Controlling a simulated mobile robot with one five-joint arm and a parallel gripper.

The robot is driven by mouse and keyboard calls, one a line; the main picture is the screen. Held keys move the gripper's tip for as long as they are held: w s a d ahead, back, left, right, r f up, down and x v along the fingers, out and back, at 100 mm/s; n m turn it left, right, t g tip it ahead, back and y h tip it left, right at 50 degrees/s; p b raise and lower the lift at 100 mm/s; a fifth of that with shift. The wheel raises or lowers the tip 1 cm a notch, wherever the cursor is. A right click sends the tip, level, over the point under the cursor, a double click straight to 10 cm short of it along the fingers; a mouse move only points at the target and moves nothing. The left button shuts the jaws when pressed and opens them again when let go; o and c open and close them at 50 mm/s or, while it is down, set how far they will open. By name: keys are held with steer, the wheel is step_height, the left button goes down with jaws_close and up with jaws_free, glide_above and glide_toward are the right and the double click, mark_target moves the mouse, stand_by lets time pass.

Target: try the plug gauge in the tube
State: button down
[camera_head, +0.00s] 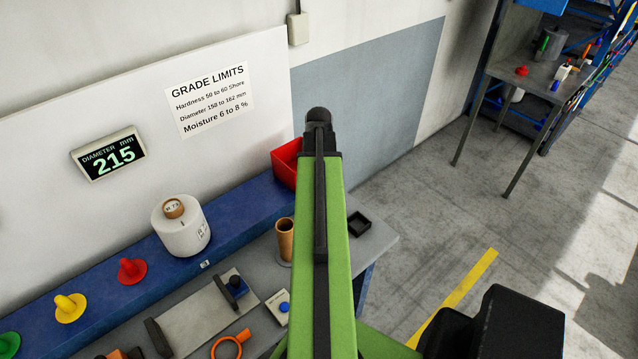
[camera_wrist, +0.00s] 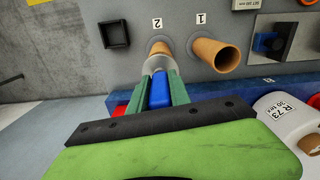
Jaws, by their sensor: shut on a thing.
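My gripper (camera_wrist: 160,84) is shut on the plug gauge, which has a blue handle (camera_wrist: 160,92) and a pale metal end (camera_wrist: 157,63). In the wrist view the metal end points at the brown tube (camera_wrist: 160,47) by label 2 and overlaps its near side. I cannot tell whether it touches the tube or is inside its mouth. A second brown tube (camera_wrist: 216,55) stands open by label 1, to the right; it also shows in the head view (camera_head: 285,240). In the head view my arm hides the gripper, the gauge and tube 2.
A black square tray (camera_wrist: 115,35) lies left of tube 2. A white yarn bobbin (camera_head: 182,228) stands on the blue ledge, with a red bin (camera_head: 288,162) farther along. The display reads 215 mm.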

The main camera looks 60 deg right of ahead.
steer(key=shift+r+p, duration=3.45)
steer(key=shift+r, duration=0.2)
